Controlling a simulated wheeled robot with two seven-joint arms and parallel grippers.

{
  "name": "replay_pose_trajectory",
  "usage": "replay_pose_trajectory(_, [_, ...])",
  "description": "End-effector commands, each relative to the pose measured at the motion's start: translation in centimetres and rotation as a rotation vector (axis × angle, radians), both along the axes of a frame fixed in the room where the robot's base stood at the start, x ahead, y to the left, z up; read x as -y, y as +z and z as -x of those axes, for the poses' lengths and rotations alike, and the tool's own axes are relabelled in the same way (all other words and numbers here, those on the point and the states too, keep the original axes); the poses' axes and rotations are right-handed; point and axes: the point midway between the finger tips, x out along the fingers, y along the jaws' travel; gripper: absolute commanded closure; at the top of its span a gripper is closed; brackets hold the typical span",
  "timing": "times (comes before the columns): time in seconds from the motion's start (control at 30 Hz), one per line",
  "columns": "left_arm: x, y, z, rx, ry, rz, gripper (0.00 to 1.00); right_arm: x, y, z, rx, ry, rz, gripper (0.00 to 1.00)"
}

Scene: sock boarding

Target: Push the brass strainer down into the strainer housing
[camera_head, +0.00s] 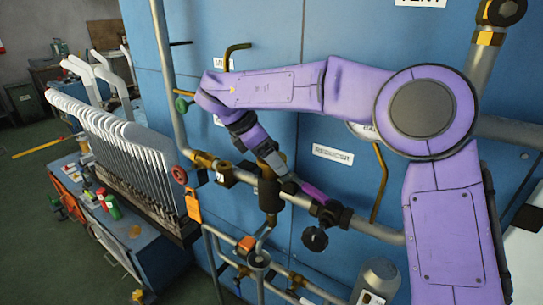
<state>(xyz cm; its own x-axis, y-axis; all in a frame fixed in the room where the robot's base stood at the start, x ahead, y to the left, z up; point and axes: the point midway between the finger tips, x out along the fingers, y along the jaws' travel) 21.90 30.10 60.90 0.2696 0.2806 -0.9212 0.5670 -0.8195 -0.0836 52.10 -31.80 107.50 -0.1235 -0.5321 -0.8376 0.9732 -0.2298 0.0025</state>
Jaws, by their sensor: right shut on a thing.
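My right arm, purple, comes in from the right, reaches left across the blue panel and bends down. My right gripper (277,167) is over the pipework at the middle, just above a dark upright cylinder on the pipe, which looks like the strainer housing (269,195). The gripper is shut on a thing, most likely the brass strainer. I cannot make out the strainer itself, as the gripper hides it. The gap between gripper and housing is too small to judge. My left gripper is not in view.
An orange tag (193,205) hangs there. A rack of white sock boards (140,160) stands at left. Lower pipes run beneath the housing.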

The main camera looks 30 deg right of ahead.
Motion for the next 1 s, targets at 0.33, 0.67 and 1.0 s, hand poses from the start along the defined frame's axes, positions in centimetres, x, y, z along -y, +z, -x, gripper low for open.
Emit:
replay_pose_trajectory(0.33, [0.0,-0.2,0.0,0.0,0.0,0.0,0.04,0.0,-0.2,0.0,-0.001,-0.001,0.0,0.0])
replay_pose_trajectory(0.67, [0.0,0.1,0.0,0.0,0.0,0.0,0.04,-2.5,3.9,-0.7,0.005,-0.001,0.004,0.0])
replay_pose_trajectory(1.0, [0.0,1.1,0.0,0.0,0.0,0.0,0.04,-5.6,8.6,-1.3,0.001,0.0,0.002,0.0])
